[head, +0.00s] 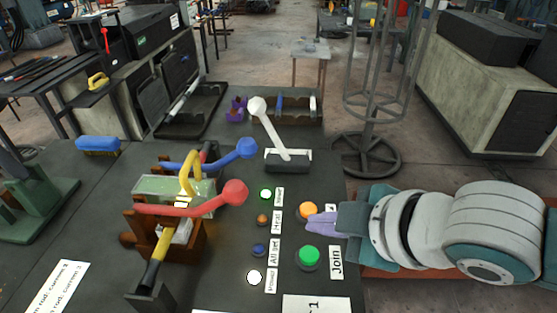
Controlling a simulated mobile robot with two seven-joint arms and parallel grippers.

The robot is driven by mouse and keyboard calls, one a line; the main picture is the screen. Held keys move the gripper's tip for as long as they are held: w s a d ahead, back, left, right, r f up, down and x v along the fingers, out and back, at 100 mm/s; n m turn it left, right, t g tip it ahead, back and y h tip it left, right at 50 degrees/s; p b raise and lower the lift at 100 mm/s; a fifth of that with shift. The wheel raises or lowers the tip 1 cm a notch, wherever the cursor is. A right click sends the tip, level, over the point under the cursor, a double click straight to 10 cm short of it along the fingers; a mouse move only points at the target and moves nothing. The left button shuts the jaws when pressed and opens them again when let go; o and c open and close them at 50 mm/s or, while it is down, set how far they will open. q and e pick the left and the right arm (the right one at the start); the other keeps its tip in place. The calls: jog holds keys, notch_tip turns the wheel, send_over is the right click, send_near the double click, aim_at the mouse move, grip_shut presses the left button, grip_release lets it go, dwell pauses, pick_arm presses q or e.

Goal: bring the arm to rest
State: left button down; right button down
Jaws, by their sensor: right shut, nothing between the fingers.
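My right arm comes in from the right edge. Its gripper (316,226) has pale purple fingers that are shut with nothing between them. The fingertips are close beside an orange button (308,210) and above a green button (308,255) in this view. I cannot tell whether they touch the orange button. My left gripper is not in view.
Left of the gripper stand a red lever (180,209), a blue lever (215,157) and a clear block on a brown frame. A white-knobbed lever (271,130) leans behind. Small lamps with labels lie between. A grey cage stand (365,150) is at the back right.

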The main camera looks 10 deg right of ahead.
jog(key=shift+a+r, duration=0.1)
jog(key=shift+r, duration=0.15)
jog(key=s+a+r+m+g+p, duration=0.2)
jog(key=s+r+m+p, duration=0.1)
jog(key=s+r+m, duration=0.4)
jog(key=s+d+r+m+g+h+p, duration=0.1)
jog(key=s+d+r+m+h+p, duration=0.1)
jog(key=s+d+r+m+p, duration=0.3)
jog(key=s+d+r+g+h, duration=0.15)
jog(key=s+d, duration=0.25)
jog(key=s, duration=0.4)
notch_tip(320, 180, up, 36)
jog(key=p, duration=3.5)
jog(key=shift+w+a+f+p, duration=0.25)
jog(key=shift+a+p, duration=0.1)
jog(key=shift+p, duration=0.05)
jog(key=shift+f, duration=0.1)
